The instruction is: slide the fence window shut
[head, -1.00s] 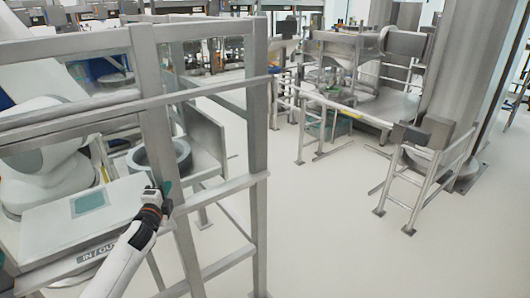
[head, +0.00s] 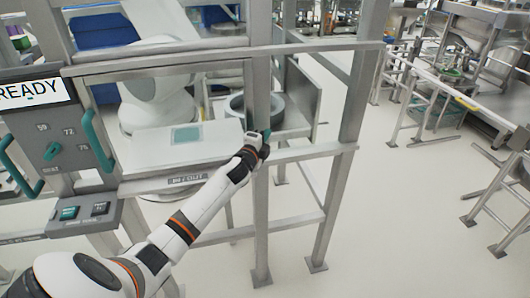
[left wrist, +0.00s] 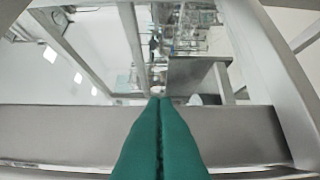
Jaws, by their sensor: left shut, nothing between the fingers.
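The fence window (head: 160,68) is a grey metal frame at the left of the head view. A white machine arm and a light slab show through its opening. I cannot tell whether it has a clear pane or how far it is slid. My left gripper (head: 265,136) is beside the grey upright post (head: 259,100) at the window's right side. Its teal fingers (left wrist: 160,135) are pressed together with nothing between them. In the left wrist view they point over a broad grey bar (left wrist: 60,130). Contact with the post cannot be told. My right gripper is not in view.
A control box (head: 65,135) with teal handles and a READY display (head: 33,91) stands at the left. A grey ring (head: 257,106) lies behind the post. Another fence post (head: 350,110) stands to the right. Open floor (head: 410,230) lies beyond it.

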